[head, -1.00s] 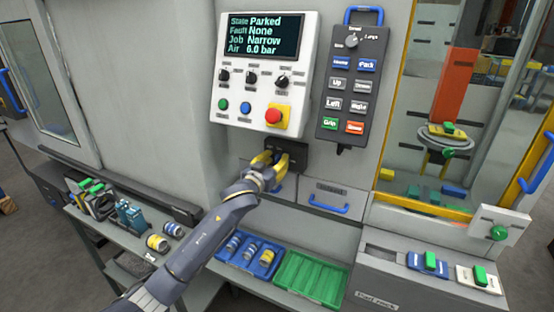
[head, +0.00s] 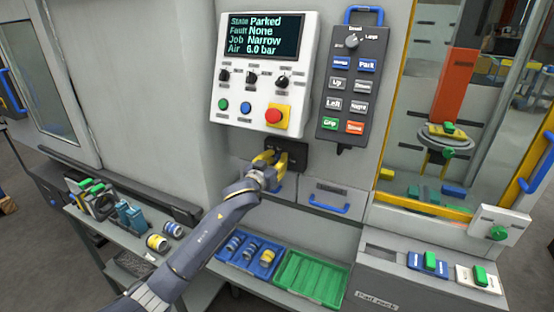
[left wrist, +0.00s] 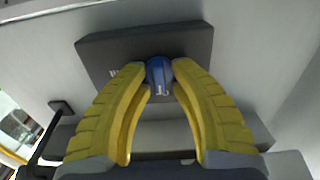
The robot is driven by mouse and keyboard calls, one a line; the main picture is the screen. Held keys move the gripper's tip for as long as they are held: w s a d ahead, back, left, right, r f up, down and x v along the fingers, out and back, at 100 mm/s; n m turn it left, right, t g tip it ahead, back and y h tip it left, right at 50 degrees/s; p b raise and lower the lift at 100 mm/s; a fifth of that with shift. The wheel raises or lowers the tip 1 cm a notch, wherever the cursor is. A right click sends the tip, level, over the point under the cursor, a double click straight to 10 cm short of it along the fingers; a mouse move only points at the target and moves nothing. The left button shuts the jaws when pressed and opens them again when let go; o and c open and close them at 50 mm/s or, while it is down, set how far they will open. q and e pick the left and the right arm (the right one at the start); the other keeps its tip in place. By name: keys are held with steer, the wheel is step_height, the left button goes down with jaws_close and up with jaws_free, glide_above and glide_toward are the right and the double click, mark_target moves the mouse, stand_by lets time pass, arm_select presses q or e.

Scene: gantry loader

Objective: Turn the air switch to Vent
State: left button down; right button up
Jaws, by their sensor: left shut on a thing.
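The air switch is a dark box (head: 299,150) on the machine wall below the control panel, with a blue knob (left wrist: 159,72) on its face. My left gripper (head: 275,157) reaches it from the lower left. In the left wrist view its yellow fingers (left wrist: 159,80) are closed on the blue knob, one on each side. A small white mark shows on the knob, and the fingers hide its sides. Lettering on the box is mostly covered. The screen (head: 262,35) reads Parked, Fault None, Job Narrow, Air 6.0 bar. My right gripper is not in view.
The white control panel (head: 230,135) with a red stop button (head: 273,116) is just above. A grey pendant (head: 350,85) hangs to its right. Blue (head: 228,258) and green trays (head: 311,277) lie below.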

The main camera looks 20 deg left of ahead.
arm_select(q)
steer(key=shift+m, duration=0.3)
steer(key=m, duration=0.3)
steer(key=shift+d+m, duration=0.1)
steer(key=shift+m, duration=0.2)
steer(key=m, duration=0.4)
steer(key=shift+d+m, duration=0.15)
steer(key=shift+m, duration=0.15)
steer(key=m, duration=0.4)
steer(key=shift+d+f+m, duration=0.1)
steer(key=shift+f+m, duration=0.05)
steer(key=shift+m, duration=0.15)
steer(key=shift+f+m, duration=0.15)
steer(key=shift+m, duration=2.05)
steer(key=c, duration=1.5)
jaws_free()
steer(key=shift+d, duration=0.1)
steer(key=shift+o, duration=0.2)
